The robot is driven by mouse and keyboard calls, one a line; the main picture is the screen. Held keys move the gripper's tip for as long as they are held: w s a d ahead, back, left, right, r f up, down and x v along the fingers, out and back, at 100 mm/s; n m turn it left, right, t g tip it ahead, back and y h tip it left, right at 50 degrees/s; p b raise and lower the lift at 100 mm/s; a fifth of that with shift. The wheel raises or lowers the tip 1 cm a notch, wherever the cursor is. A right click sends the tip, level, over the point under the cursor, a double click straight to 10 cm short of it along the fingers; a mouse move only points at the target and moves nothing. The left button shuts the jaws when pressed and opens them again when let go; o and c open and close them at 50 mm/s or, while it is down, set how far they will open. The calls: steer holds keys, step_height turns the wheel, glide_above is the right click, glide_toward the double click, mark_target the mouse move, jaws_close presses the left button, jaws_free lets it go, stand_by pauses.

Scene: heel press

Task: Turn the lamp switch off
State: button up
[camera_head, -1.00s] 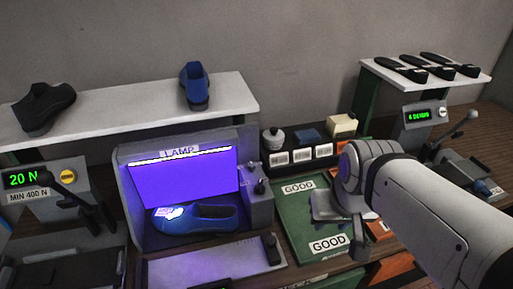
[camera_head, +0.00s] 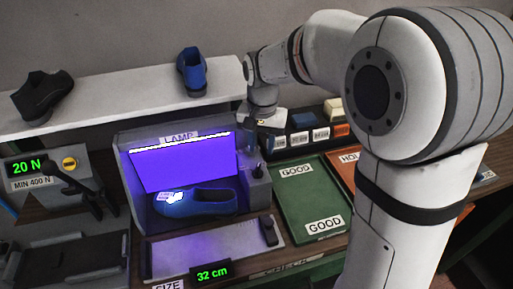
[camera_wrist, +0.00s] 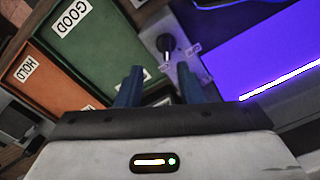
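The lamp (camera_head: 183,160) is a grey box glowing purple inside, with a blue shoe (camera_head: 195,203) standing in it. Its switch (camera_head: 257,171) is a small dark lever on the grey block at the lamp's right side. In the wrist view the switch (camera_wrist: 166,44) shows as a black-tipped lever on a grey plate with small labels, beyond the fingers. My gripper (camera_wrist: 160,86) is open and empty, its two blue fingers apart, with the switch ahead of the gap and not touched. In the head view my wrist is above and behind the switch; the fingertips are not clear there.
A green GOOD tray (camera_head: 310,208) and an orange HOLD tray (camera_head: 343,170) lie right of the lamp. Several small labelled bins (camera_head: 300,140) stand behind them. A white shelf (camera_head: 120,98) with two shoes runs behind the lamp. A press (camera_head: 50,190) stands at left.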

mark_target(258, 167)
steer(key=shift+w+a+f, duration=0.2)
steer(key=shift+w+a, duration=0.1)
steer(key=shift+a, duration=0.15)
steer(key=shift+f, duration=0.25)
step_height(258, 167, down, 7)
steer(key=shift+f+p, duration=0.15)
steer(key=shift+p, duration=0.5)
jaws_close()
